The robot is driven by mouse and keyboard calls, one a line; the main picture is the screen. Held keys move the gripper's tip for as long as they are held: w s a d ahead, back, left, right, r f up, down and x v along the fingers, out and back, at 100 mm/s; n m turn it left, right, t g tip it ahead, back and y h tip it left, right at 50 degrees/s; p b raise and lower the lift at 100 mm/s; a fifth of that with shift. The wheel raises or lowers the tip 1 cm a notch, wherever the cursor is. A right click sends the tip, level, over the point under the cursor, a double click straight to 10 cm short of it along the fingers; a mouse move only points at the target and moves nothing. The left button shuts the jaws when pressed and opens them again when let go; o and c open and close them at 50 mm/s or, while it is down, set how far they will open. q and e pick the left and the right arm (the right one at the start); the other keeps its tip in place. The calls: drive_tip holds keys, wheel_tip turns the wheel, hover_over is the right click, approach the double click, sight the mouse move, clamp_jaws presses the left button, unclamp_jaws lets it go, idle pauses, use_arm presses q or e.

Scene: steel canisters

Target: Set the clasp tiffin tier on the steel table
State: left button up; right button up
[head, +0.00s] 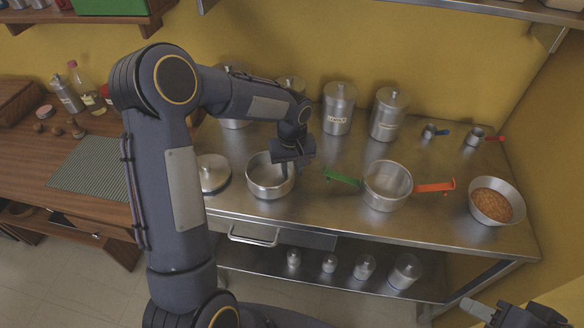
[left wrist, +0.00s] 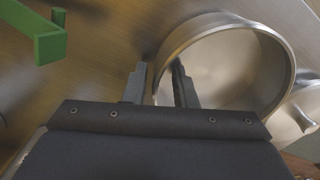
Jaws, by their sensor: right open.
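A round steel vessel with a green clasp and an orange clasp swung out at its sides (head: 387,187) stands on the steel table (head: 330,215). Left of it, a plain open steel tier (head: 268,187) stands upright on the table; it also fills the right of the left wrist view (left wrist: 225,65). My left gripper (head: 291,168) points down at this tier's rim, its fingers apart, one inside and one outside the wall. The green clasp shows in the left wrist view (left wrist: 48,42). My right gripper (head: 487,309) is open and empty at the lower right, away from the table.
A steel lid (head: 212,173) lies left of the tier. A bowl of brown food (head: 493,202) stands at the table's right end. Canisters (head: 338,107) and small measuring cups (head: 476,136) stand at the back. The table's front strip is mostly clear.

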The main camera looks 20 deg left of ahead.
use_arm(q)
wheel_tip(320, 180, up, 12)
drive_tip(key=s+a+r+m+t+h, duration=0.1)
drive_tip(key=s+r, duration=0.2)
drive_tip(key=s, duration=0.3)
drive_tip(key=s+r+m+t+h, duration=0.1)
drive_tip(key=s+r+m, duration=0.15)
drive_tip(key=s, duration=0.45)
drive_tip(key=s+d+f+m+t+h, duration=0.1)
drive_tip(key=s, duration=0.5)
drive_tip(key=s+d+f+m+t, duration=0.1)
drive_tip(key=s+d+t, duration=0.1)
drive_tip(key=s, duration=0.4)
drive_tip(key=shift+s+d+f+t+h, duration=0.3)
drive_tip(key=shift+f+h, duration=0.05)
drive_tip(key=shift+h, duration=0.05)
